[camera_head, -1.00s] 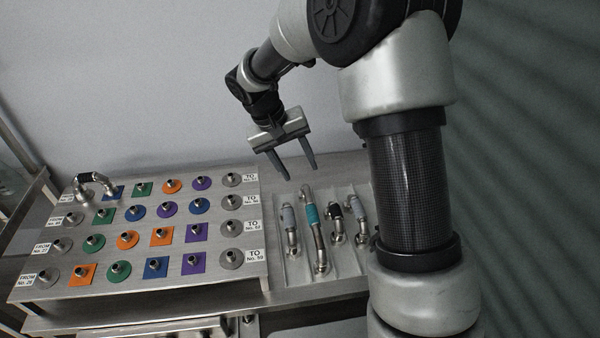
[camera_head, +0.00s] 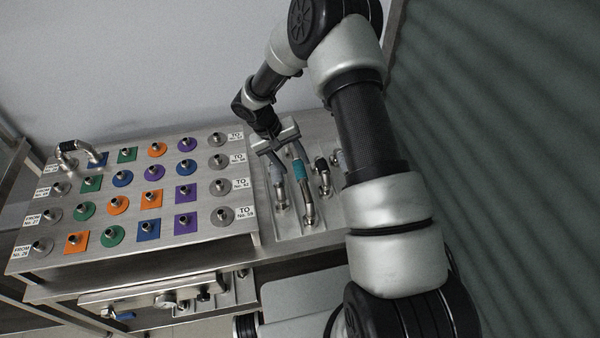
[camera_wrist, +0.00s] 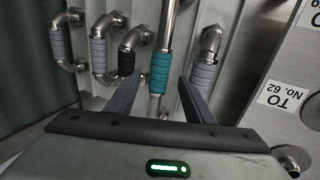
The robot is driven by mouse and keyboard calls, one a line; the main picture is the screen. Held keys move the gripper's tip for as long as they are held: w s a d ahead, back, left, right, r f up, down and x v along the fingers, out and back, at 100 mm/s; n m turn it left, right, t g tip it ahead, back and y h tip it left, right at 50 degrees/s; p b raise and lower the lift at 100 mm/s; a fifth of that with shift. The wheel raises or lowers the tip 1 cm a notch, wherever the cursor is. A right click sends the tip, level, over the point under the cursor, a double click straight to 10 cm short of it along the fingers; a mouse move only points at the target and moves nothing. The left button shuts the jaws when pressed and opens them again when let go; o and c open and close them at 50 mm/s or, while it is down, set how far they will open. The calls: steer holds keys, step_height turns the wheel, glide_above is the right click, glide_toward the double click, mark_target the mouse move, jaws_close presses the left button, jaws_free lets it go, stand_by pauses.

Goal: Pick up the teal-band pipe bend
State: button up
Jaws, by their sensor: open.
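The teal-band pipe bend (camera_head: 309,204) lies in the ribbed tray (camera_head: 264,213), a long metal tube with a teal sleeve. In the wrist view its teal band (camera_wrist: 160,73) is between the two fingers of my gripper (camera_wrist: 158,88), nearer the right finger. My gripper (camera_head: 285,160) is open and low over the tray's far part, around the band in the picture. I cannot tell how far above the pipe the fingertips are. The hand hides the pipe's near end in the wrist view.
Grey-band bends (camera_wrist: 202,75) (camera_wrist: 104,52) and a black-band bend (camera_wrist: 127,58) lie close on both sides. The board of colored ports (camera_head: 137,240) stands left of the tray. A bent pipe (camera_head: 80,147) sits on its far left corner.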

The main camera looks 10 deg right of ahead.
mark_target(298, 169)
steer(key=shift+s+p+x, duration=0.2)
steer(key=shift+p+x, duration=0.4)
steer(key=shift+x, duration=2.15)
steer(key=shift+c, duration=0.2)
steer(key=shift+r, duration=0.1)
jaws_close()
